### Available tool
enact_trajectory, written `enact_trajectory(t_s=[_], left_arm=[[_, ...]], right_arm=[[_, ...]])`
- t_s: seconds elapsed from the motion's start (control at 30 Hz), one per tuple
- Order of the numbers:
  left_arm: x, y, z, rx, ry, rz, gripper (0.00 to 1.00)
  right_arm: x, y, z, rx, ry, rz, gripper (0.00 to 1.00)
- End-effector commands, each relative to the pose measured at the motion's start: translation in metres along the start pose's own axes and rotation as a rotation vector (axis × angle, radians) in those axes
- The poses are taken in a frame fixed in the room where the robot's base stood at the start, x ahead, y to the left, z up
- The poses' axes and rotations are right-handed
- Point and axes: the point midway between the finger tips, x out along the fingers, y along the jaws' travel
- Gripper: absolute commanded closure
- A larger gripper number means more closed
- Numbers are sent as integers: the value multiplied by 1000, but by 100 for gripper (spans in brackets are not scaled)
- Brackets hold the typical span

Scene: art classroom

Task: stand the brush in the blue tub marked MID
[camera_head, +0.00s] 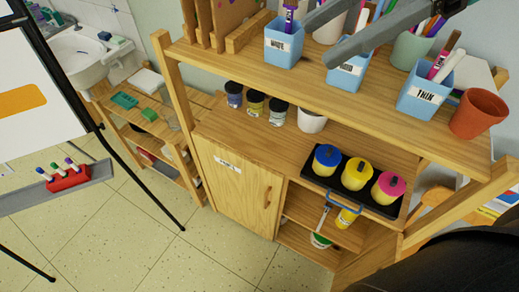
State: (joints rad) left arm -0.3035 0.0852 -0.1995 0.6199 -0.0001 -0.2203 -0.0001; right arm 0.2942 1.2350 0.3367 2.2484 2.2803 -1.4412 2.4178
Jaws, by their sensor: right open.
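Three pale blue tubs stand on the upper shelf. The left tub (282,52) has a label that seems to read WIDE and holds a purple-topped stick. The middle tub (342,80), whose label looks like MID, is partly covered by my gripper. The right tub (418,106) is marked THIN and holds a magenta-and-white stick and a white one. My right gripper (318,38) is open, its grey fingers reaching in from the top right across the middle tub. Pink and purple sticks show between the fingers. I cannot tell which stick is the brush. My left gripper is out of view.
A terracotta pot (478,113) stands at the upper shelf's right end, and a green cup (411,50) of pens behind the tubs. Below, a black tray (336,187) holds blue, yellow and pink-lidded pots. An easel (30,110) stands left; the floor between is clear.

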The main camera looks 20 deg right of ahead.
Motion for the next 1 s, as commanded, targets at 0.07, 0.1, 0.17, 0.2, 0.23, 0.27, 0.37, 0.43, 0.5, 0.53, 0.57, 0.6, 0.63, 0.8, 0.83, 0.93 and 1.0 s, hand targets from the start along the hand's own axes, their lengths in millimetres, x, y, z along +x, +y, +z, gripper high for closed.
enact_trajectory(t_s=[0.07,0.1,0.17,0.2,0.23,0.27,0.37,0.43,0.5,0.53,0.57,0.6,0.63,0.8,0.83,0.93,1.0], left_arm=[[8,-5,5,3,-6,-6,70],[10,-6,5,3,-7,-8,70],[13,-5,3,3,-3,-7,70],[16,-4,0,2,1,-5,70],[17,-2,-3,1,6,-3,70],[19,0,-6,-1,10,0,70],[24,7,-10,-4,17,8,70],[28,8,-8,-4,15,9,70],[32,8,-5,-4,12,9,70],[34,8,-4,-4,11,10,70],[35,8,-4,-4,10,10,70],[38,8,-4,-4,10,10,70],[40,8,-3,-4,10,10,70],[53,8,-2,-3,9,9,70],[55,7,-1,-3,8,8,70],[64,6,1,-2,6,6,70],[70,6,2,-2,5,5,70]], right_arm=[[8,-1,-10,-8,17,10,48],[11,-2,-14,-11,25,15,48],[16,-3,-19,-17,36,24,48],[19,-3,-22,-21,44,29,48],[21,-4,-25,-24,50,33,48],[24,-4,-27,-29,55,38,48],[32,-5,-36,-40,76,54,48],[38,-6,-42,-49,89,65,48],[44,-6,-48,-58,105,77,48],[47,-6,-50,-62,112,83,48],[49,-7,-53,-66,119,88,48],[54,-7,-57,-73,128,97,48],[57,-7,-60,-78,137,104,48],[77,-9,-78,-115,188,146,48],[81,-8,-81,-124,198,156,48],[94,-9,-93,-152,236,186,48],[105,-10,-101,-177,264,210,48]])
